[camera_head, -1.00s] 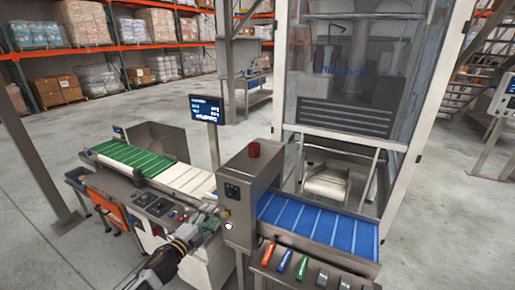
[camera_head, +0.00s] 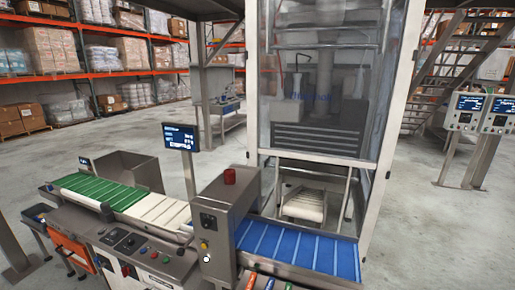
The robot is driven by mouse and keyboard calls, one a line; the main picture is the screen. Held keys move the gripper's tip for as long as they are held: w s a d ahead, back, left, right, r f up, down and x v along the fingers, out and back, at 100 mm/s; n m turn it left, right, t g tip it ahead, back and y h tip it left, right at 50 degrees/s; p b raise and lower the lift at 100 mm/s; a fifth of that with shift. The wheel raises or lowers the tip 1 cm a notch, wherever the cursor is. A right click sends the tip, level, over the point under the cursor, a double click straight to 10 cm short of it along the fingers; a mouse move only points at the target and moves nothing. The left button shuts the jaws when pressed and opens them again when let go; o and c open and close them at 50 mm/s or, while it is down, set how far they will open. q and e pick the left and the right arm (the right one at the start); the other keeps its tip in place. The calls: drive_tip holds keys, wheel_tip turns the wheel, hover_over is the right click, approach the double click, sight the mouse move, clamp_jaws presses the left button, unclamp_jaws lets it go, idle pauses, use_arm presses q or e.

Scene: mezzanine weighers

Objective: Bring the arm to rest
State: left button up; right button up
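Neither of my grippers nor my arms show in the head view now. In front of me stands a weighing machine with a control panel (camera_head: 128,243) carrying several buttons. A green belt (camera_head: 98,190) and a white belt (camera_head: 160,211) run along its left part. A steel housing (camera_head: 226,222) with a red cap (camera_head: 229,176) stands in the middle. A blue belt (camera_head: 297,247) runs out to the right of the housing.
A display screen (camera_head: 180,137) stands on a post behind the belts. A tall glazed enclosure (camera_head: 322,100) rises behind the blue belt. Two screens on a stand (camera_head: 484,112) are at the right. Loaded shelves (camera_head: 80,74) line the back left. Open concrete floor (camera_head: 408,205) lies at the right.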

use_arm(q)
drive_tip(key=s+a+f+n+g+y, duration=0.1)
drive_tip(key=s+a+f+n+g, duration=0.15)
drive_tip(key=s+f, duration=0.4)
drive_tip(key=s+a+f+n+g+y, duration=0.1)
drive_tip(key=s+a+f, duration=0.25)
drive_tip(key=f, duration=0.65)
drive_tip(key=s+d+f+n+g, duration=0.2)
drive_tip(key=s+f+n+g, duration=0.15)
drive_tip(key=s+f, duration=1)
drive_tip(key=s+d+f+g, duration=0.1)
drive_tip(key=s+d+f, duration=0.2)
drive_tip(key=s+d, duration=0.3)
drive_tip(key=s+d+f+g+h, duration=0.1)
drive_tip(key=s+d, duration=0.5)
drive_tip(key=s, duration=0.7)
drive_tip(key=s+d+f+n+g+h, duration=0.1)
drive_tip(key=s+d+f+g, duration=0.1)
drive_tip(key=s+d+f, duration=0.3)
drive_tip(key=s+d, duration=0.1)
drive_tip(key=s, duration=0.3)
drive_tip(key=shift+s+d+g, duration=0.2)
drive_tip(key=shift+s+g, duration=0.1)
drive_tip(key=shift+g, duration=0.1)
